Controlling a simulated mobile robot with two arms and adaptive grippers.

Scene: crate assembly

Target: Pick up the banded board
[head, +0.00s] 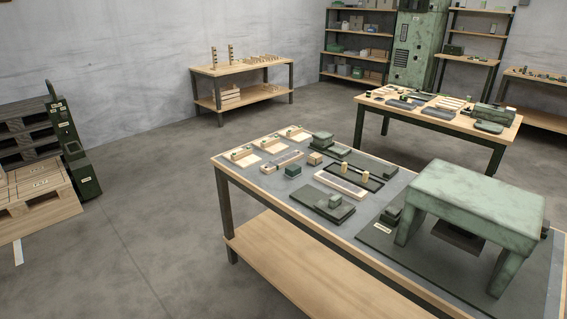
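Neither of my grippers is in the head view. I cannot tell for sure which piece is the banded board. On the near workbench (228,178), a pale board with a grey middle strip (341,184) lies flat near the centre. A similar narrow piece (282,161) lies further left. Both are too small to show any bands clearly. Small wooden pieces with pale bases (271,145) stand in a row along the bench's far left edge.
A large green press-like stand (475,195) fills the near bench's right side. A second workbench (440,122) with tools stands behind it. A back-wall table (240,69) holds slatted wooden parts. Pallets (40,190) and a green machine (70,145) stand left. The left-centre floor is open.

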